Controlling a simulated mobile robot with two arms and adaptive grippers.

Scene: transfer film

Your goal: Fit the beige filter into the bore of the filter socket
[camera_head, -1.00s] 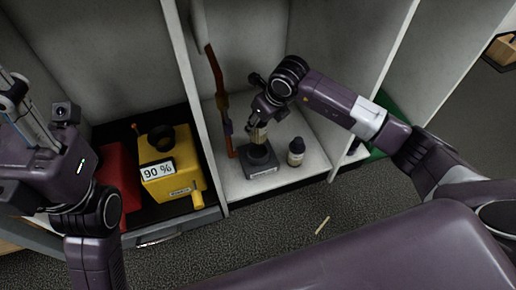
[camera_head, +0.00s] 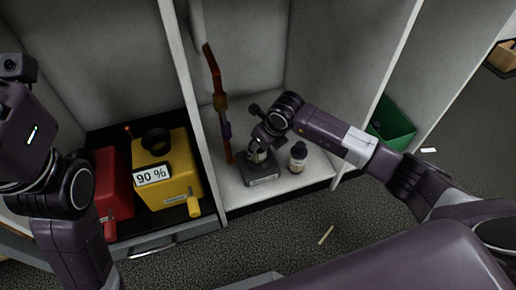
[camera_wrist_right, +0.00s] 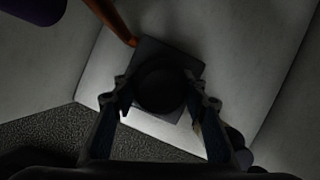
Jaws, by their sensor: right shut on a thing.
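The filter socket (camera_head: 262,180) is a dark block with a pale label on its front. It stands on the white shelf of the middle compartment. My right gripper (camera_head: 260,153) points down right over it and is shut on the beige filter (camera_head: 258,157), of which only a small part shows. In the right wrist view, the socket's dark block (camera_wrist_right: 180,52) lies below my fingers (camera_wrist_right: 162,100), with a dark round shape between them. Shadow hides whether the filter is in the bore. My left arm is at the left edge; its fingers are out of frame.
A dark-capped bottle (camera_head: 298,158) stands close right of the socket. A red-orange upright rod (camera_head: 216,80) stands behind it on the left. A yellow box (camera_head: 172,170) marked 90 % and a red box (camera_head: 112,185) fill the left compartment. A green bin (camera_head: 390,125) is at right.

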